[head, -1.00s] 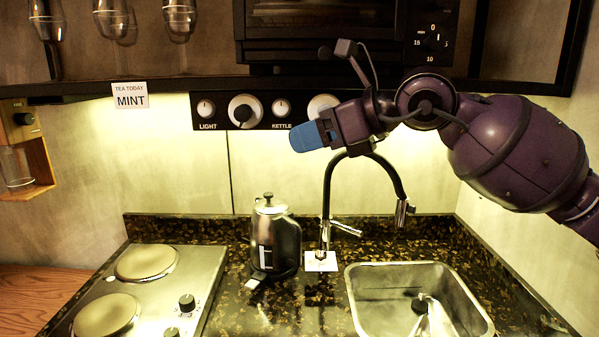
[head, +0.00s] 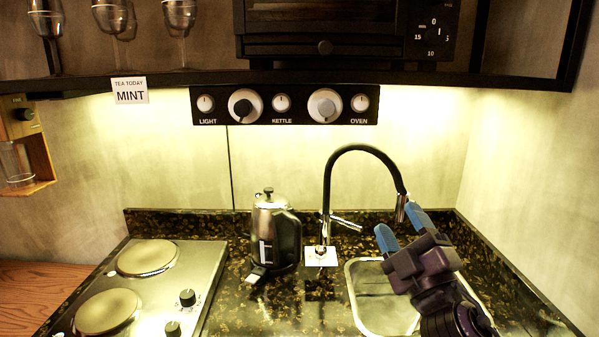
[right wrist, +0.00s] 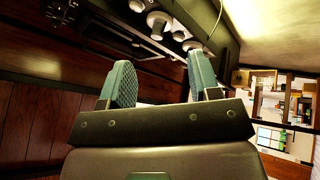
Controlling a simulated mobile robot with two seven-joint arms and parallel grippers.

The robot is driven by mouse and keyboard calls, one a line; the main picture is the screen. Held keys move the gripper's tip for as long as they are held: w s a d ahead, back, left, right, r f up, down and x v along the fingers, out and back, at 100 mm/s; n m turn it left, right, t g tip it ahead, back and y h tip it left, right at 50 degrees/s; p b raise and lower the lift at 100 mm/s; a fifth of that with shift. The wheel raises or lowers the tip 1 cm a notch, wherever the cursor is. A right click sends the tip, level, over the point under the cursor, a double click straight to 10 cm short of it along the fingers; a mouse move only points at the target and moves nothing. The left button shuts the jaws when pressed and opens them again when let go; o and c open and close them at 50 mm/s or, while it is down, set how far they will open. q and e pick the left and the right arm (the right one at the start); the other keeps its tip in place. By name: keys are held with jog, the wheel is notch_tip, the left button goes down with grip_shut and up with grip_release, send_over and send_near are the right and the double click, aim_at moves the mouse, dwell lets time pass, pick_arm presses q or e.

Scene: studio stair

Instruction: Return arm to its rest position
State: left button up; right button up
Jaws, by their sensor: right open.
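My right gripper (head: 402,229) is over the right part of the sink in the head view. Its two blue fingers are apart, point up and hold nothing. In the right wrist view the open fingers (right wrist: 157,82) show with empty space between them. The control panel (head: 283,119), with several white knobs, shows in full behind and above the gripper. My left gripper is not in view.
The black faucet (head: 365,149) arches close by the gripper's left finger. The metal sink (head: 366,293) lies below, partly hidden by my arm. A kettle (head: 266,231) stands left of the faucet, beside the cooktop (head: 195,268). A shelf (head: 180,83) runs above.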

jog(key=s+d+f+m+g+h, duration=0.4)
jog(key=d+f+m+h, duration=0.15)
jog(key=f, duration=0.45)
jog(key=s+d+f+m+g+h, duration=0.4)
jog(key=d+f+m, duration=0.15)
jog(key=f, duration=0.45)
jog(key=s+f+m+g+y, duration=0.1)
jog(key=s+f+m+g, duration=0.1)
jog(key=s+f+g, duration=0.65)
jog(key=s+f+m+g+y, duration=0.1)
jog(key=s+f+m+g, duration=0.35)
jog(key=s, duration=0.75)
jog(key=w+f+n+t, duration=0.2)
jog(key=w+f+t, duration=0.4)
jog(key=f+t, duration=0.3)
jog(key=shift+w+d+f+n+t, duration=0.3)
jog(key=shift+w+f+n+t, duration=0.1)
jog(key=shift+f, duration=0.45)
